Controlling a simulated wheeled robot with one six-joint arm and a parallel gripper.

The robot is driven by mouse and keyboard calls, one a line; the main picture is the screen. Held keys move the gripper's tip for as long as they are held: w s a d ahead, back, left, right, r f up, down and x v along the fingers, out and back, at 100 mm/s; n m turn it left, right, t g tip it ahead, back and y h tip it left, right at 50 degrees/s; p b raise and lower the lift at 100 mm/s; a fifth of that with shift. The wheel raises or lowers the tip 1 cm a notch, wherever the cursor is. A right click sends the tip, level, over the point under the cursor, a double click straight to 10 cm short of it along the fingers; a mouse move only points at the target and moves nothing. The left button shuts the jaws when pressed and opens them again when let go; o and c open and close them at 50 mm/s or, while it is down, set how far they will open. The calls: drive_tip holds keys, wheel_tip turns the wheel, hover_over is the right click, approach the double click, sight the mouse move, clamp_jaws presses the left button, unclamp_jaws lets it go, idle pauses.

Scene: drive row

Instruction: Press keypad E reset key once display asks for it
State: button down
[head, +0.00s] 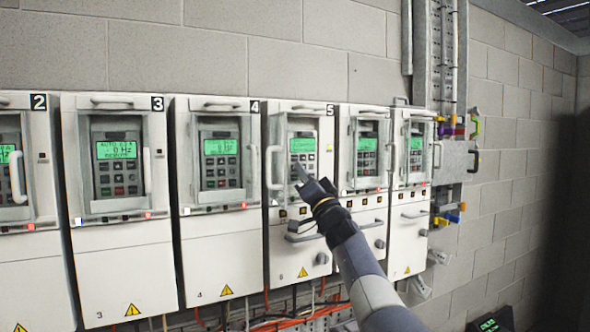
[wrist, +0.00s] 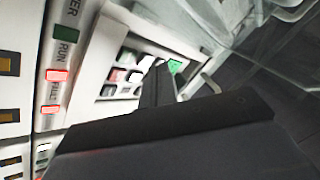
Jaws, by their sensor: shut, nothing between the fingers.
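Several white drive cabinets stand in a row, each with a grey keypad and a lit green display. No letter E can be read on any keypad. My gripper (head: 300,172) is shut and empty, its tip in front of the lower keys of the keypad (head: 302,158) on the cabinet marked 5. It hides part of those keys. That keypad's green display (head: 303,144) is lit, but its text is too small to read. In the wrist view my shut fingers (wrist: 158,82) overlap a keypad with light, red and dark keys (wrist: 122,76). I cannot tell whether the fingertip touches a key.
A vertical handle (head: 275,167) stands out left of the number 5 keypad. A horizontal handle (head: 304,237) is below it. Display 3 (head: 116,149) reads roughly "AUTO", "Hz" and "REMOTE". Red lamps (wrist: 57,76) glow beside a "FAULT" label. Orange cables (head: 300,322) run under the cabinets.

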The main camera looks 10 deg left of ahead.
drive_tip(key=shift+w+a, duration=0.3)
drive_tip(key=shift+w, duration=0.15)
idle(0.6)
idle(0.4)
drive_tip(key=shift+s+d+b, duration=0.45)
drive_tip(key=shift+s, duration=0.2)
drive_tip(key=s+d+b, duration=0.2)
drive_tip(key=s, duration=0.2)
drive_tip(key=shift+s+d+b, duration=0.1)
drive_tip(key=shift+d+b, duration=0.3)
